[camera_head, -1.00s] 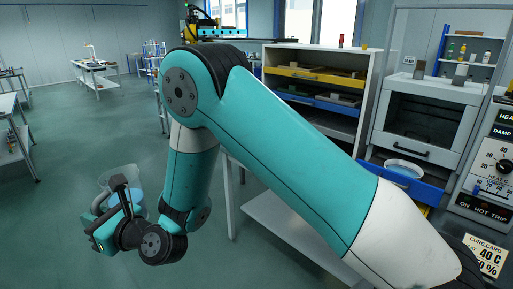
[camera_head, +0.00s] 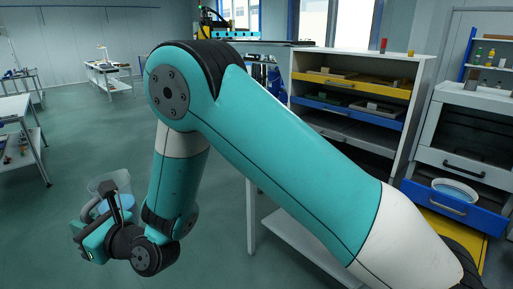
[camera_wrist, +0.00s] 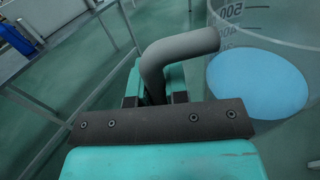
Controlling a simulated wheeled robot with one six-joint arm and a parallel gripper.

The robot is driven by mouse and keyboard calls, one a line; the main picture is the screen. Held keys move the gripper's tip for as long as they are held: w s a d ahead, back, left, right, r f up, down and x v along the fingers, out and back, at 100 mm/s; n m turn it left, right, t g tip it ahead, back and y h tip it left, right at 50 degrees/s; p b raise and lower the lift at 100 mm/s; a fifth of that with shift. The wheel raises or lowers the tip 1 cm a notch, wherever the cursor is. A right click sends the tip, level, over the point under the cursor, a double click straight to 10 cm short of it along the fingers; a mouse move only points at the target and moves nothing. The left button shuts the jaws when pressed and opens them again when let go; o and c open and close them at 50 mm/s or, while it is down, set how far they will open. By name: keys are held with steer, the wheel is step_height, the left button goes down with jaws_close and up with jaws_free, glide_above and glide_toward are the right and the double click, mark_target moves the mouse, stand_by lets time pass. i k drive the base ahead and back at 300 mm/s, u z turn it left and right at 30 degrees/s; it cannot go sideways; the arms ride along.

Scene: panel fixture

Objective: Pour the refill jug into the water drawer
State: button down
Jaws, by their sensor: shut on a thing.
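The refill jug (camera_head: 101,185) is clear, with pale blue liquid low inside, and looks roughly upright at the lower left of the head view, above the floor. In the wrist view the jug (camera_wrist: 285,30) stands at the right, with printed scale marks and its grey handle (camera_wrist: 180,45) toward me. My gripper (camera_head: 106,213) is shut on this handle; its fingers (camera_wrist: 158,92) are partly hidden behind the handle in the wrist view. The blue-fronted water drawer (camera_head: 440,203) is pulled out at the far right, with a white round basin (camera_head: 455,184) in it, well away from the jug.
A shelf cabinet (camera_head: 425,68) with yellow and blue trays stands left of the drawer. A pale table (camera_head: 285,232) with a lower shelf stands behind my arm. Another table (camera_head: 30,140) is at the far left. Open green floor lies between them.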

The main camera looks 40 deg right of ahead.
mark_target(454, 200)
steer(key=u, duration=0.05)
steer(key=i, duration=2.7)
steer(key=z, duration=4.5)
steer(key=i, duration=1)
steer(key=z, duration=0.05)
